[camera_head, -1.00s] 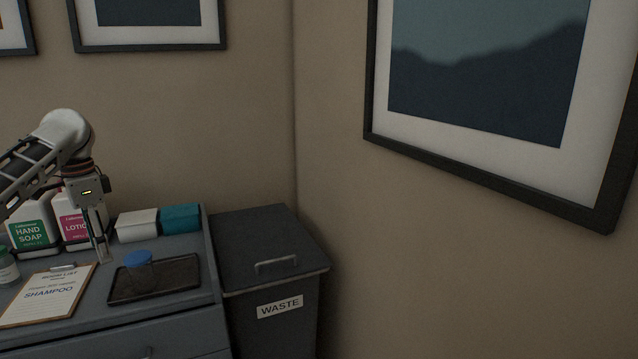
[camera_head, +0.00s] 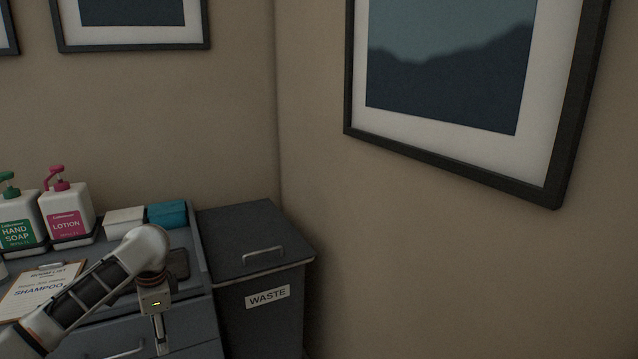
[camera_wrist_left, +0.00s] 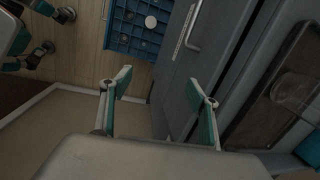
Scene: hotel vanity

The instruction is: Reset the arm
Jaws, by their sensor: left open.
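My left gripper (camera_head: 161,348) hangs in front of the grey vanity in the head view, its fingers pointing down near the picture's lower edge. In the left wrist view its two teal-lined fingers (camera_wrist_left: 160,88) stand apart with nothing between them. The gripper is open and empty. My left arm covers much of the dark tray (camera_head: 180,264) on the vanity top in the head view. Teal and grey parts at the upper left of the left wrist view look like my right gripper (camera_wrist_left: 54,32), cut off by the edge; its state is unclear.
A grey waste bin (camera_head: 285,318) with a closed lid stands right of the vanity. The hand soap (camera_head: 17,232), lotion (camera_head: 66,224), clipboard (camera_head: 25,292), white block (camera_head: 124,222) and teal block (camera_head: 167,214) are on top. A blue crate (camera_wrist_left: 122,38) lies below in the wrist view.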

